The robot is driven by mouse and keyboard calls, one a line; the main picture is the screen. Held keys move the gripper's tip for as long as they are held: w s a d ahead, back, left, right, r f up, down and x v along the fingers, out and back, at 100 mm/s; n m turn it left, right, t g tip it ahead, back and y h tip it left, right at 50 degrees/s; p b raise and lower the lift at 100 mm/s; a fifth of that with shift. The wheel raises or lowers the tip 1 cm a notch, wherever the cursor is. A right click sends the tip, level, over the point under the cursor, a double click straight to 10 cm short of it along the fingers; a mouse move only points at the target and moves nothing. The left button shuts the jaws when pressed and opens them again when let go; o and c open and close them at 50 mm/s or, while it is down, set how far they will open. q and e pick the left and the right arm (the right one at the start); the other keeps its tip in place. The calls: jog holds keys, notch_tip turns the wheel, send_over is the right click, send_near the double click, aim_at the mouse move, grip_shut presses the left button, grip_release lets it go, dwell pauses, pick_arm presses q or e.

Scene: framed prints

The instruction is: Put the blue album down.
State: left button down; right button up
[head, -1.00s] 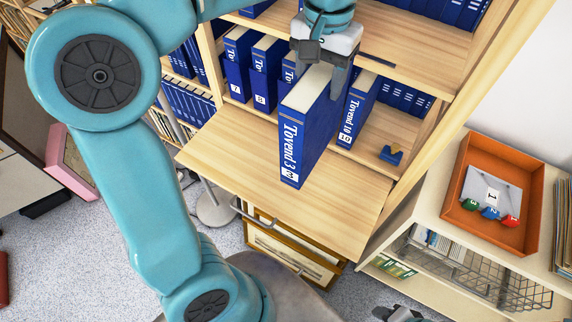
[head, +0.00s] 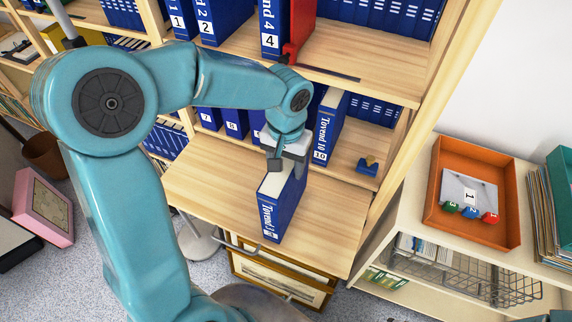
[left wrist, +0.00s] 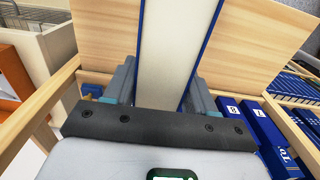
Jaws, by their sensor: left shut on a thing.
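The blue album (head: 269,222) is upright, with its white page edges facing up and its lettered spine toward me. My left gripper (head: 287,160) is shut on its upper back part, from above. In the left wrist view the album (left wrist: 168,55) runs between the two fingers of the gripper (left wrist: 160,88). The album is over the pull-out wooden board (head: 205,185) of the bookcase, at or very near its surface. I cannot tell whether its bottom edge touches. My right gripper does not show.
Blue albums (head: 328,130) stand on the shelf behind, beside a small blue-and-yellow object (head: 368,165). A red bookend (head: 300,28) is on the shelf above. The board is bare on both sides of the album. An orange tray (head: 475,225) sits on the right cabinet.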

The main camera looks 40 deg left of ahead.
pick_arm(q)
jog(key=shift+w+a+f, duration=0.1)
jog(key=shift+f, duration=0.5)
jog(key=shift+r, duration=0.1)
jog(key=shift+f, duration=0.25)
jog(key=shift+c, duration=1.8)
grip_release()
